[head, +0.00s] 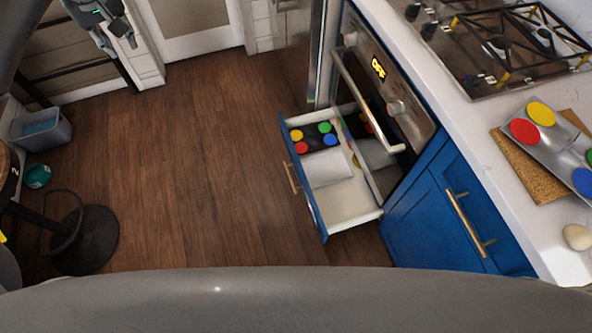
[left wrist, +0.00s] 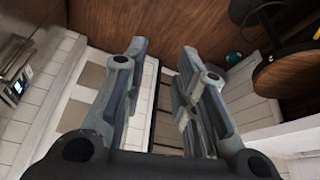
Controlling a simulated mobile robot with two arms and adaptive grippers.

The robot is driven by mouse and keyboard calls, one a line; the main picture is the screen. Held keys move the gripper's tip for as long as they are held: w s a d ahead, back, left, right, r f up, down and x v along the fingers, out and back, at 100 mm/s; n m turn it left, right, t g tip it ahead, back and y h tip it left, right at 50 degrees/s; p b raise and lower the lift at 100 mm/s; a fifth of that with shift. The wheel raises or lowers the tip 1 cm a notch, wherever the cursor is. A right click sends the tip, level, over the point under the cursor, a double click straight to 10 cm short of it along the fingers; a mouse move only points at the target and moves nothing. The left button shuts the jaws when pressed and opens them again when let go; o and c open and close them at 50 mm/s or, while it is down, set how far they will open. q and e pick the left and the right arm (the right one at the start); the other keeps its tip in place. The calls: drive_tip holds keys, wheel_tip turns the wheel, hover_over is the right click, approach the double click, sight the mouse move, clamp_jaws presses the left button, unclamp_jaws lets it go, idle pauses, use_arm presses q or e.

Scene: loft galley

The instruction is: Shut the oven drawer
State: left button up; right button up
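The oven drawer (head: 349,205) is pulled out below the oven (head: 385,85) in the head view. It has a blue front with a brass handle (head: 291,178) facing left, and holds a black tray with coloured round items (head: 326,128) and a pale block. My left gripper (head: 117,22) is at the top left of the head view, far from the drawer. In the left wrist view its two fingers (left wrist: 160,75) are spread apart with nothing between them. My right gripper is not in view.
A blue cabinet (head: 424,220) adjoins the drawer on the right, under a white counter with a gas hob (head: 500,40). A stool base (head: 85,240) and a grey bin (head: 40,130) stand at left. The wooden floor (head: 200,170) left of the drawer is clear.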

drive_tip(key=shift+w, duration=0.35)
